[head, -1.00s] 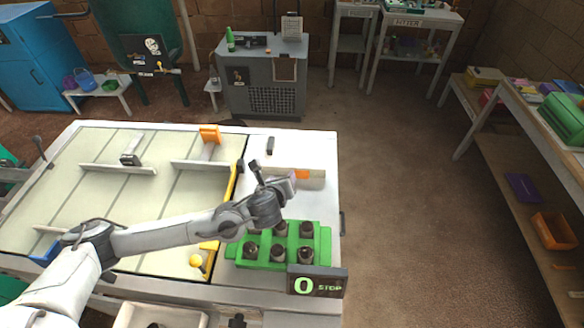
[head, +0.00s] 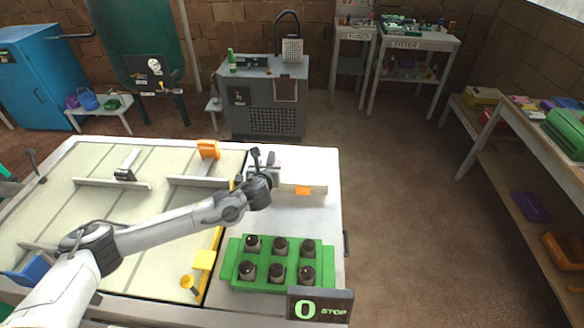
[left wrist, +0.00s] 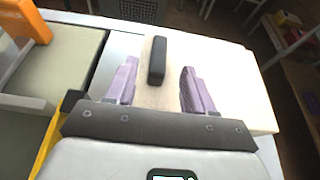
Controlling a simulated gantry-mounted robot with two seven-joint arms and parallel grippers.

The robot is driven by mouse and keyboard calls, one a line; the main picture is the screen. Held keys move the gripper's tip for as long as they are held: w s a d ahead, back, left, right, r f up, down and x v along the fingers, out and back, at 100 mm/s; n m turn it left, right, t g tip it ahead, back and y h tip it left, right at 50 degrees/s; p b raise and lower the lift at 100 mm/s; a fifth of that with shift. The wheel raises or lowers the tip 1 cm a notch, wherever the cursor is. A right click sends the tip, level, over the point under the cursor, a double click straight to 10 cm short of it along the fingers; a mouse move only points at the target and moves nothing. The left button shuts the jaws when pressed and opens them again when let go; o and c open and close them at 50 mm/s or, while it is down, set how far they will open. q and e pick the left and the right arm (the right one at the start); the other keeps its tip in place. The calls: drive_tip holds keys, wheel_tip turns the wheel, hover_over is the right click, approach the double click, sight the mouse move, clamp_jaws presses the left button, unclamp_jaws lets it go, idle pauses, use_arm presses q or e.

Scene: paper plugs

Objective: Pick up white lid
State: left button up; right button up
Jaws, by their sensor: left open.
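The white lid (left wrist: 225,72) is a pale cream-white slab in the left wrist view, with a dark upright bar handle (left wrist: 157,60) on it. In the head view the lid (head: 305,168) lies on the right part of the bench, partly behind my arm. My left gripper (left wrist: 158,78) is open above the lid, its two fingers apart, with the handle showing ahead between their tips. No contact is clear. In the head view the left gripper (head: 268,165) covers the handle. My right gripper is not in view.
A green holder (head: 236,262) with several dark plugs stands nearer on the bench. A stop sign box (head: 320,305) is at the front edge. An orange block (head: 208,149) and yellow strip (head: 203,260) lie left. An orange piece (head: 303,190) is near the lid's front.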

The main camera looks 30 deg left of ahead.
sight(270, 162)
use_arm(q)
drive_tip(key=shift+x, duration=2.3)
drive_tip(key=shift+s+a+f, duration=0.1)
clamp_jaws()
